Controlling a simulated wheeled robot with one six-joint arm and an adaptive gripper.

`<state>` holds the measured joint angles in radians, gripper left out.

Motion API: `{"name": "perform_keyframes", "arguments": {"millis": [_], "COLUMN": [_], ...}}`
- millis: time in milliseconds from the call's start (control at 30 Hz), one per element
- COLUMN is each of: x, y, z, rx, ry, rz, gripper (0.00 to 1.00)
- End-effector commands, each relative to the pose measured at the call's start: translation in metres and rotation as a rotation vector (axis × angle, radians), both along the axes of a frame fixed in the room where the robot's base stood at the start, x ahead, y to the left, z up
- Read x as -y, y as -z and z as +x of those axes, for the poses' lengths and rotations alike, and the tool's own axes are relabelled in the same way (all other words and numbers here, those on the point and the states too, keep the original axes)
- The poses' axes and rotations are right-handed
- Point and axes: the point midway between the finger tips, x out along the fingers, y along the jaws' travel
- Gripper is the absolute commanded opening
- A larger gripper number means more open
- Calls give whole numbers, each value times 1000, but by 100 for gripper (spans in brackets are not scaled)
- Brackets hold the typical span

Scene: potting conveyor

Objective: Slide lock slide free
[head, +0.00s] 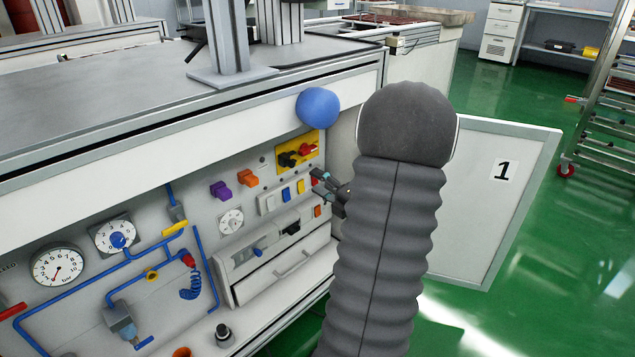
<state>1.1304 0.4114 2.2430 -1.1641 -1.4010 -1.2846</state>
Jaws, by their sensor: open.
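I cannot tell for sure which part is the lock slide. A dark block (291,228) sits on the strip above a drawer (285,277), and a small blue knob (259,251) is to its left. A yellow plate (312,140) higher up carries a black and a red handle. My gripper (322,183) is open and small in view, in front of the right end of the panel, beside the small coloured switches. My grey-sleeved arm hides the panel's right edge and part of the gripper. Contact with any part cannot be told.
An open door (490,200) marked 1 stands to the right of the cabinet. The panel also carries purple (220,190) and orange (248,178) knobs, dials (57,267) and blue pipes. A worktop (150,85) overhangs the panel.

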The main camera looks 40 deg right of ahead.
Motion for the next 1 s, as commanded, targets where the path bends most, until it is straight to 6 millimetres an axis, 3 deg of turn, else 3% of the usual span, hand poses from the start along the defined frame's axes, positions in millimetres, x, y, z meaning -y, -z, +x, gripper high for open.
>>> {"name": "perform_keyframes", "arguments": {"millis": [467, 667, 800, 900, 1000], "x": [1, 38, 69, 82, 81], "y": [2, 52, 95, 110, 115], "z": [0, -8, -35, -60, -80], "rx": [-11, -205, -344, -407, -450], "ry": [4, 203, 452, 637, 809], "rz": [44, 284, 514, 662, 802], "gripper": [47, 47, 47, 47, 47]}}
